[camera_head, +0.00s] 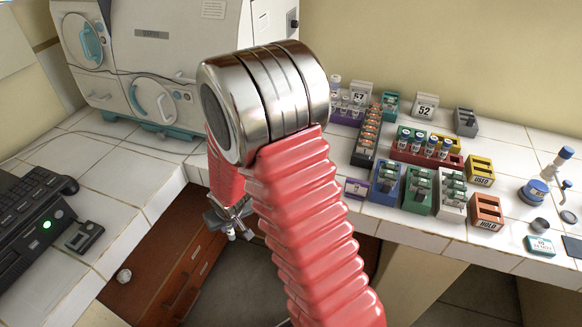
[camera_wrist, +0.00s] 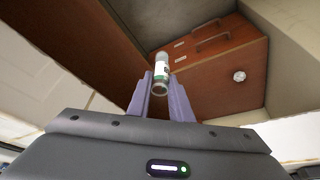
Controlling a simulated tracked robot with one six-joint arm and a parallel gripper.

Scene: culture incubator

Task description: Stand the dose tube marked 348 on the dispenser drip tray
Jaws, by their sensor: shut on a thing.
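My gripper (camera_wrist: 161,82) is shut on a small dose tube (camera_wrist: 161,68) with a white label and a green band, held between its two purple-grey fingers in the wrist view. The number on the tube cannot be read, so I cannot tell whether it is 348. In the head view my gripper (camera_head: 232,220) hangs below my arm, over the gap in front of the counter; my arm hides part of it. I cannot make out a dispenser drip tray for certain in either view.
A white machine (camera_head: 170,50) with round doors stands at the back left. Tube racks, including a blue one (camera_head: 385,183) and an orange HOLD block (camera_head: 486,212), crowd the right counter. A keyboard (camera_head: 38,185) lies at left. The left counter's tiles (camera_head: 120,170) are mostly clear.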

